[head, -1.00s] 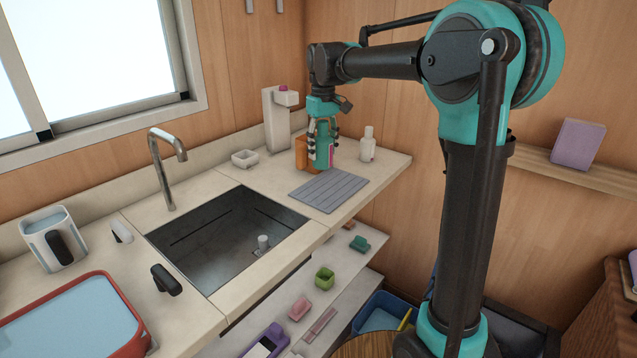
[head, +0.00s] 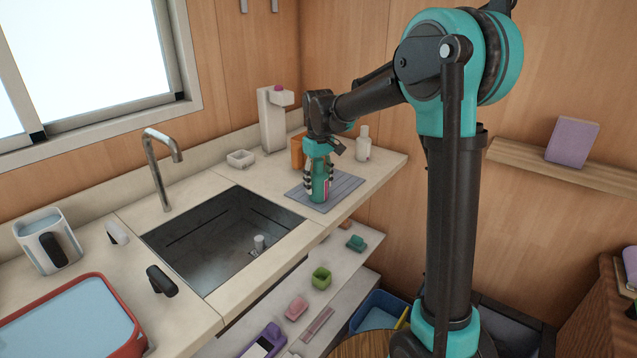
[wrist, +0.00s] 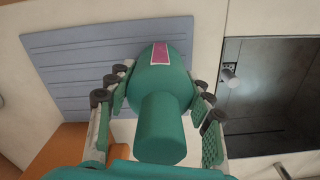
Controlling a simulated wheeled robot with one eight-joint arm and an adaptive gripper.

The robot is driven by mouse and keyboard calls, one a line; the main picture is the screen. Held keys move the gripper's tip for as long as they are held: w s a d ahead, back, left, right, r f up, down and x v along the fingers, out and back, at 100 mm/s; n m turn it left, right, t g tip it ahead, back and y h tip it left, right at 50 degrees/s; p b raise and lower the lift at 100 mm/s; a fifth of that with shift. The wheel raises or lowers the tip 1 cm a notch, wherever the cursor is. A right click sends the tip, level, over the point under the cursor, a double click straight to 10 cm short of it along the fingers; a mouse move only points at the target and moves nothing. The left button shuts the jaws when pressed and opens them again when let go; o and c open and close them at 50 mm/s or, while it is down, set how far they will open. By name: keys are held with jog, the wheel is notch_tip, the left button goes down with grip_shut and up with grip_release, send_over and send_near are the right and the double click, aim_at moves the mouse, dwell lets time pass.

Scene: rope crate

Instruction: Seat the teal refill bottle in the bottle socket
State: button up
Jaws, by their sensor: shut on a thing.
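The teal refill bottle (head: 320,190) is upright in my gripper (head: 319,174), over the grey-blue ribbed mat (head: 347,186). I cannot tell whether its base touches the mat. In the wrist view the bottle (wrist: 163,128) points its neck toward the camera, with a pink label patch on its far side. The fingers of my gripper (wrist: 158,105) are closed on both sides of it. I cannot make out the bottle socket for certain; a tall white dispenser (head: 271,122) with a pink top stands at the back of the counter.
An orange block (head: 298,152) stands just behind the bottle, and a white bottle (head: 363,145) stands to the right. A small white dish (head: 240,158) lies left of the dispenser. The sink (head: 215,240) and faucet (head: 160,165) are to the left. The counter's front edge is close to the mat.

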jog(key=shift+f, duration=0.1)
jog(key=o, duration=1.4)
jog(key=shift+f, duration=0.1)
jog(key=r, duration=0.5)
jog(key=w+r, duration=0.1)
jog(key=r, duration=1.1)
jog(key=shift+w+r, duration=0.15)
jog(key=shift+r, duration=0.05)
jog(key=s+d+f+m+t, duration=0.1)
jog(key=s+d+f+m, duration=0.1)
jog(key=s+d+f, duration=0.5)
jog(key=s+d+f+m+t, duration=0.1)
jog(key=s+d+f+m, duration=0.2)
jog(key=s+d+f, duration=0.4)
jog(key=s+d+f+m+t, duration=0.2)
jog(key=s+d+f, duration=0.5)
jog(key=s+f, duration=0.5)
jog(key=shift+s+d+f+m, duration=0.1)
jog(key=shift+s+f+m, duration=0.05)
jog(key=shift+f, duration=0.65)
jog(key=shift+s+d+f+m, duration=0.1)
jog(key=shift+s+f+m, duration=0.05)
jog(key=shift+f, duration=0.65)
